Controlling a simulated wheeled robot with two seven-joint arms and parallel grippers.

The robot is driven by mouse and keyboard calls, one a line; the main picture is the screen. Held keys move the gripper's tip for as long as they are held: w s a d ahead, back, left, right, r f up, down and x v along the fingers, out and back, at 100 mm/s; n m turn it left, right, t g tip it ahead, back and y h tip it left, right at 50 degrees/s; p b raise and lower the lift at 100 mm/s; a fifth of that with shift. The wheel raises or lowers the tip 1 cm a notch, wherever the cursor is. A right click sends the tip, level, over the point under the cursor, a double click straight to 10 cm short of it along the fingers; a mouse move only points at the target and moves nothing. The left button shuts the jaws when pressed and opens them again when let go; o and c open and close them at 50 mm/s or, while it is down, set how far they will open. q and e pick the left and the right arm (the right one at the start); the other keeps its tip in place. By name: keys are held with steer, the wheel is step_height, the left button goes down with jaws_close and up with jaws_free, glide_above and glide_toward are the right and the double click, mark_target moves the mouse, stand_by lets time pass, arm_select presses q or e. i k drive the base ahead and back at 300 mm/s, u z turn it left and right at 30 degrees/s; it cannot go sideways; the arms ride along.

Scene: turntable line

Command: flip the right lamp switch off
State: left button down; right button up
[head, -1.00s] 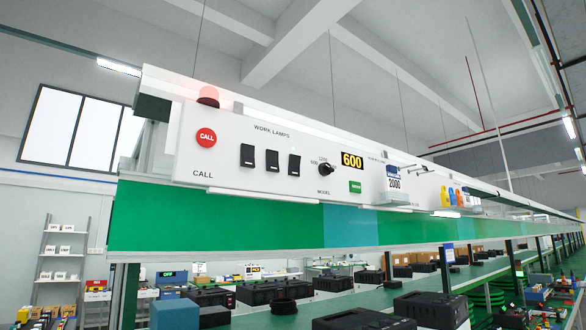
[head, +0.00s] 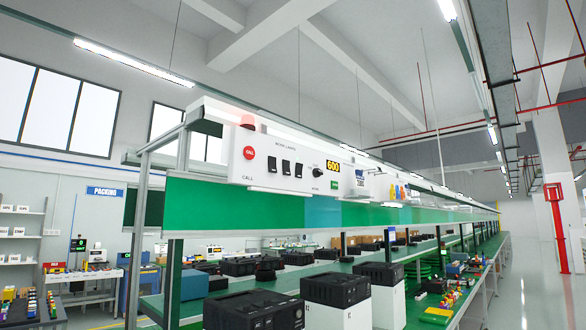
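A white control panel (head: 262,182) hangs above the line on a green rail. It carries three black rocker switches in a row under the words "WORK LAMPS". The right lamp switch (head: 298,170) is the one nearest the model knob (head: 317,173). The middle switch (head: 285,168) and the left switch (head: 273,166) sit beside it. The switches are too small to tell which way each is tipped. A red call button (head: 249,153) is at the panel's left. Neither of my grippers shows in the head view.
A green rail (head: 210,193) runs under the panel. Below it, black machines, some on white bases (head: 335,300), stand along the green line. Posts (head: 136,240) hold the frame at the left. A clear floor aisle (head: 515,280) lies at the right.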

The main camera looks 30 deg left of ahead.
mark_target(298, 166)
steer(key=z, duration=0.7)
steer(key=i, duration=1.85)
steer(key=u, duration=1)
steer(key=i, duration=0.4)
steer(key=u, duration=0.3)
